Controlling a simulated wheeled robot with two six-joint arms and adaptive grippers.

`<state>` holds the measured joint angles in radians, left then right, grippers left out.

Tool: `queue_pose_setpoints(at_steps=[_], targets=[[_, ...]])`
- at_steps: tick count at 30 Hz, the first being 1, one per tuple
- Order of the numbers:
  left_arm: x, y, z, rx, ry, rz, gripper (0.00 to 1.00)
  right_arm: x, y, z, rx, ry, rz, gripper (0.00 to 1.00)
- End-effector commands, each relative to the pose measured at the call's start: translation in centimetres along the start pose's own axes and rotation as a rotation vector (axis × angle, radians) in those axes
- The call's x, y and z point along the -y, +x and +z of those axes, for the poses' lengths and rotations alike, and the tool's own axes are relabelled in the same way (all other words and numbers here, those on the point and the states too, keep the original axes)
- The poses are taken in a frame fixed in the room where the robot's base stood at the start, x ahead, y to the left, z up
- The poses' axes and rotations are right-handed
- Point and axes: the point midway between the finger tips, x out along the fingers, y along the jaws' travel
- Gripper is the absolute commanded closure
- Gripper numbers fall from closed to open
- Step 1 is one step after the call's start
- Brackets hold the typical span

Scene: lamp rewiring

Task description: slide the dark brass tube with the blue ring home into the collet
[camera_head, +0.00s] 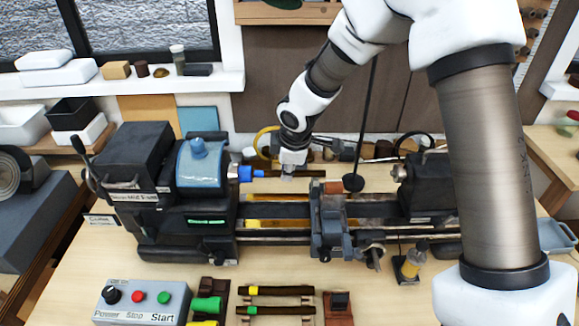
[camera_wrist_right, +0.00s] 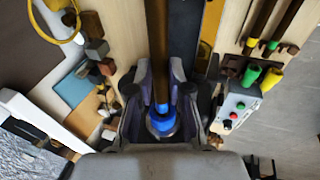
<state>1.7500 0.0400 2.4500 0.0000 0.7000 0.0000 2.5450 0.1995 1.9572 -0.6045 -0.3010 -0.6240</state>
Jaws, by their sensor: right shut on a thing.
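The dark brass tube (camera_wrist_right: 156,45) runs between the fingers of my right gripper (camera_wrist_right: 161,82), which is shut on it. In the head view my right gripper (camera_head: 288,174) is just right of the lathe's spindle nose and hides part of the tube. The tube's blue ring (camera_wrist_right: 162,107) is close to a wider blue collet (camera_wrist_right: 160,124). In the head view the blue collet (camera_head: 244,174) sits at the spindle, with the narrower blue ring (camera_head: 258,173) at its right side. I cannot tell how deep the tube sits. My left gripper is not in view.
The lathe headstock (camera_head: 165,190) stands left, the carriage (camera_head: 328,222) to the right. A control box (camera_head: 141,302) and a rack with yellow- and green-ringed tubes (camera_head: 280,301) lie in front. A black lamp-like stem (camera_head: 367,120) stands behind the bed.

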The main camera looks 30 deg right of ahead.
Motion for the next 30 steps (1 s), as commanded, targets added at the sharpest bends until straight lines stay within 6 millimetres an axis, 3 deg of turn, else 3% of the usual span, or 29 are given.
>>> queue_pose_setpoints(at_steps=[8,9,10,11,22,26,30], targets=[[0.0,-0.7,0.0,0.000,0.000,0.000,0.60,0.0,0.0,-0.5,0.001,0.000,-0.001,1.00],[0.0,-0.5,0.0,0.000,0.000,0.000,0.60,0.0,0.1,-0.5,0.000,0.000,0.000,0.68],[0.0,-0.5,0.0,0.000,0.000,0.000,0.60,0.0,0.1,-0.4,0.000,0.000,0.000,0.57],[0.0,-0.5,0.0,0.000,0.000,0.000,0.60,0.0,0.1,-0.4,0.000,0.000,0.000,0.53],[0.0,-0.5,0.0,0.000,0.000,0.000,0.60,0.0,-0.6,-0.5,-0.001,0.000,0.001,0.53],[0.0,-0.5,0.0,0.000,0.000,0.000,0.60,-0.1,-3.0,-0.5,-0.002,0.000,0.003,0.53],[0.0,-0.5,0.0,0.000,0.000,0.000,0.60,-0.1,-6.7,-0.5,-0.003,0.000,0.005,0.53]])
